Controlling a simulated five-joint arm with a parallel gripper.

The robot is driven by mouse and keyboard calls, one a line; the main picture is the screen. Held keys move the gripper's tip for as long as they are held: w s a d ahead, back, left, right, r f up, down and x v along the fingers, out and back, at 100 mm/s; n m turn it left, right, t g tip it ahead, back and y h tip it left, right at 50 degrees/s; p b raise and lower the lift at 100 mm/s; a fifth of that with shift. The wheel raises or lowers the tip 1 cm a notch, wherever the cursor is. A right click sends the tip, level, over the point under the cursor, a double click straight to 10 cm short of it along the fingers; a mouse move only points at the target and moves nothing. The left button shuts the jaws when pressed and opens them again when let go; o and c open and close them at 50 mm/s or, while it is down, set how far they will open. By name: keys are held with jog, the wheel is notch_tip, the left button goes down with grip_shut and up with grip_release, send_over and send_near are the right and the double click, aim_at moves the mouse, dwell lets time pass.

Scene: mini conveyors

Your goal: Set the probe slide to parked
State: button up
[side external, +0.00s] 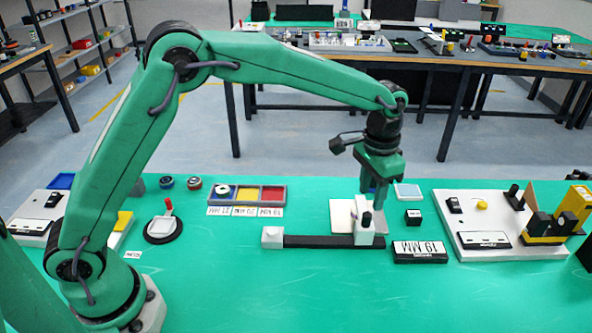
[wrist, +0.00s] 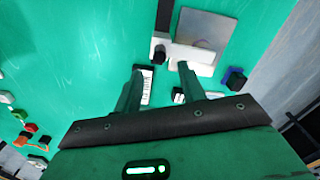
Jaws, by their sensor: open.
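The probe slide is a black rail (side external: 318,241) with a white end block at its left and a white carriage (side external: 364,236) near its right end. The carriage carries an upright black knob (side external: 366,220). My gripper (side external: 376,200) is above and slightly right of the knob, pointing down. In the wrist view my gripper (wrist: 160,70) has its fingers apart with nothing held. Any parked marking on the rail cannot be made out.
A pale plate (side external: 342,217) lies behind the carriage. A "19 MM" block (side external: 420,252) and a small black cube (side external: 413,217) stand to the right. A white switch board (side external: 470,220) is farther right. A tray of coloured compartments (side external: 246,195) is behind left.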

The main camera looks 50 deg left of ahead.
aim_at(367, 214)
jog(key=shift+f, duration=3.55)
grip_shut()
